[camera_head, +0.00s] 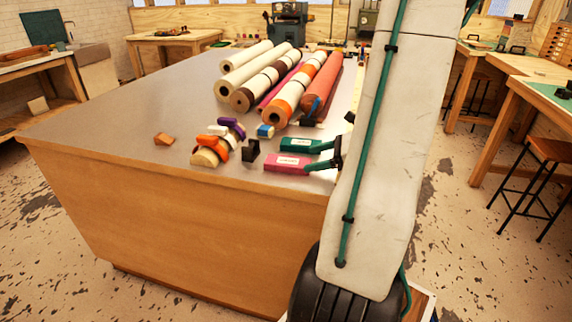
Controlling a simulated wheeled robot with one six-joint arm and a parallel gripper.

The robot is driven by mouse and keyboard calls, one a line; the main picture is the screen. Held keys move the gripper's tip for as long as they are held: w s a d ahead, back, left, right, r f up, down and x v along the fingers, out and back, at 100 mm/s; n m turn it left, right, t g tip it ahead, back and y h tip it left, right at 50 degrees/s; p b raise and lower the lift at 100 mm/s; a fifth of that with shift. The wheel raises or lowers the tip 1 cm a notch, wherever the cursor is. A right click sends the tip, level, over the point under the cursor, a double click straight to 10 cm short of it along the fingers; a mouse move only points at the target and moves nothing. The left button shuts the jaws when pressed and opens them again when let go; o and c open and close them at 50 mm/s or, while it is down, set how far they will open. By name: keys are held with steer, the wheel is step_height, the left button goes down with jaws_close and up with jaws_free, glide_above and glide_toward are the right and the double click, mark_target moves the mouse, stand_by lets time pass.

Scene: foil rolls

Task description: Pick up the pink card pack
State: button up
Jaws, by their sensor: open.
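The pink card pack (286,164) is a flat pink box with a white label, lying near the front right edge of the big table. A green pack (299,146) with a white label lies just behind it. My gripper (315,158) shows small at the right of both packs, with two dark green fingers spread apart and pointing left. One finger is by the right end of the pink pack, the other by the green pack. I cannot tell whether they touch. The gripper's rear is hidden behind my pale arm.
Several small rolls (212,149) in orange, purple and cream, a black holder (250,151) and an orange-brown wedge (164,139) lie left of the packs. Long foil rolls (285,82) lie behind. The table's (95,133) left part is clear.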

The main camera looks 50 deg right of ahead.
mark_target(290, 161)
steer(key=x, duration=0.7)
steer(key=shift+w+d, duration=0.25)
steer(key=c, duration=1.1)
